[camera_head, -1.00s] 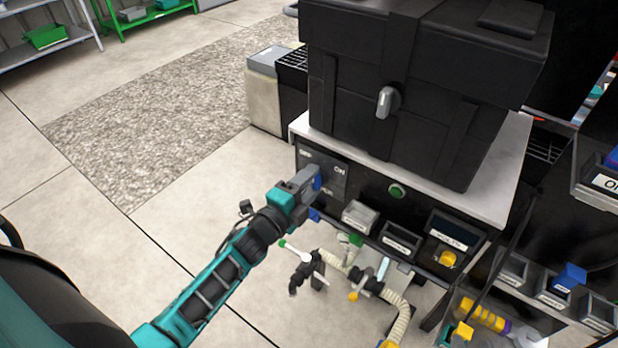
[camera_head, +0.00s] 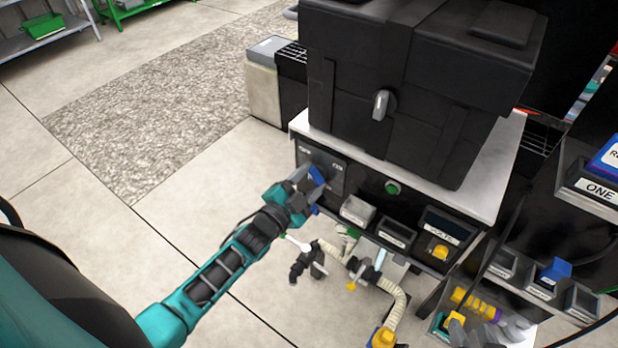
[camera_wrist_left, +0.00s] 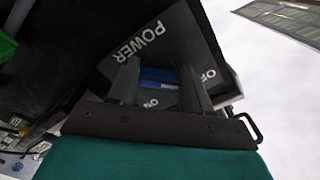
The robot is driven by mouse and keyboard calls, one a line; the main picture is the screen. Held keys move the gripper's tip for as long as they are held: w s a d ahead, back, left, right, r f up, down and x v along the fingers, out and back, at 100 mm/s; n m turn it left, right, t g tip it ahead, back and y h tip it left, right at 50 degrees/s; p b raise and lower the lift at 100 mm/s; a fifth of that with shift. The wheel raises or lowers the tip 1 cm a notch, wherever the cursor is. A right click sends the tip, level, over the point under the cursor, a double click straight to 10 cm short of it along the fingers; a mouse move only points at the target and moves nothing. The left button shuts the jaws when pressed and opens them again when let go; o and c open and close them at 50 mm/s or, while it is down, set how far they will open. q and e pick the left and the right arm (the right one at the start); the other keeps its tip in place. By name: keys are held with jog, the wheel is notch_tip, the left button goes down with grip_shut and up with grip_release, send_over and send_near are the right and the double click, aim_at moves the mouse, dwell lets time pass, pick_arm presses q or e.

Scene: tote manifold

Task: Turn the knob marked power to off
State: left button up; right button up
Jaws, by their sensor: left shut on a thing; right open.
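The dark panel marked POWER (camera_wrist_left: 140,42) fills the middle of the left wrist view. The gripper is shut on the knob. In the head view my left gripper (camera_head: 314,180) reaches the panel from the lower left, fingers turned at a slant. A partly covered label starting with O shows beside the right finger. The knob's exact pointing is hard to tell. My right gripper is not in view.
A green button (camera_head: 392,188) is right of the panel. Small bins (camera_head: 357,211) hang below it. Hoses and valve fittings (camera_head: 365,270) stand beneath, close to my left forearm. A large black case (camera_head: 400,90) sits on the cabinet. Open floor lies to the left.

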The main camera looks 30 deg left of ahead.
dwell(0.4)
pick_arm(q)
jog(key=o, duration=1.1)
jog(key=shift+c, duration=0.2)
jog(key=s+a+p, duration=0.1)
jog(key=s, duration=1.1)
jog(key=shift+s+a+p, duration=0.4)
pick_arm(e)
jog(key=shift+s+d+r, duration=0.25)
jog(key=shift+d+r, duration=0.1)
jog(key=shift+d, duration=0.05)
jog(key=shift+r, duration=0.1)
